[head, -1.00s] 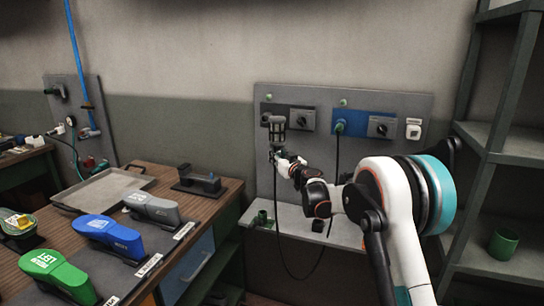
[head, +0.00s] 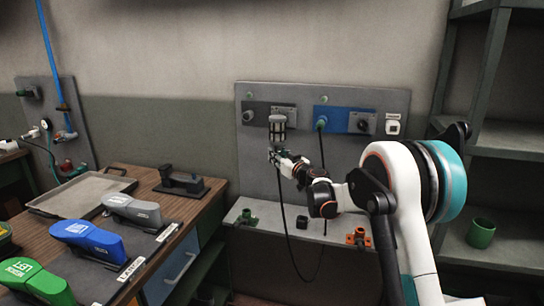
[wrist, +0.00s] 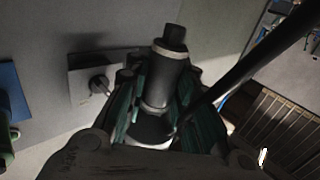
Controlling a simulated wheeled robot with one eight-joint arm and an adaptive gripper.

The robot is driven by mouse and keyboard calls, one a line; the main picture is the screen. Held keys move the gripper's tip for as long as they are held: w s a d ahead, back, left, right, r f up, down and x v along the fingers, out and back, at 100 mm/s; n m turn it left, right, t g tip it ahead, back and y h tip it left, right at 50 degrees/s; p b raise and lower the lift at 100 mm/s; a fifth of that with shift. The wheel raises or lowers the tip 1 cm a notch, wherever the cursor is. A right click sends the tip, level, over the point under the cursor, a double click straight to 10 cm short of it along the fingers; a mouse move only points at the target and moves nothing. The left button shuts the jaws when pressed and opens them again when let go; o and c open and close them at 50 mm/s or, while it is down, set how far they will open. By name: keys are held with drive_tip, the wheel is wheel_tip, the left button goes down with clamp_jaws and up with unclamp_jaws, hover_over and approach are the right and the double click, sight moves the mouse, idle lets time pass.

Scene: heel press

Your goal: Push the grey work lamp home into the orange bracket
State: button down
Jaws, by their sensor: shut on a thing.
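The grey work lamp (head: 277,130) has a pale caged head and stands upright in my gripper (head: 275,156), in front of the wall panel. In the wrist view, my gripper (wrist: 158,115) has its dark green fingers shut on a grey cylinder with a dark tip, which appears to be the lamp (wrist: 165,75). The fingers hide part of it. The orange bracket (head: 358,238) sits on the ledge below the panel, to the right of and lower than the lamp, clearly apart from it. My arm is close to the bracket's right side in the head view.
The ledge (head: 268,232) also bears a green bracket (head: 247,217) and a small black one (head: 302,222). A black cable (head: 286,235) hangs in a loop before it. A workbench with a tray (head: 82,194) stands left, shelves with a green cup (head: 481,233) right.

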drive_tip(key=s+d, duration=0.4)
drive_tip(key=d, duration=0.6)
drive_tip(key=s+d+b, duration=0.1)
drive_tip(key=s+d, duration=0.3)
drive_tip(key=d, duration=0.7)
drive_tip(key=s+d, duration=0.3)
drive_tip(key=d, duration=0.8)
drive_tip(key=shift+s+d, duration=0.15)
drive_tip(key=shift+s, duration=0.25)
idle(1.4)
drive_tip(key=shift+f+b, duration=0.1)
drive_tip(key=shift+b, duration=0.2)
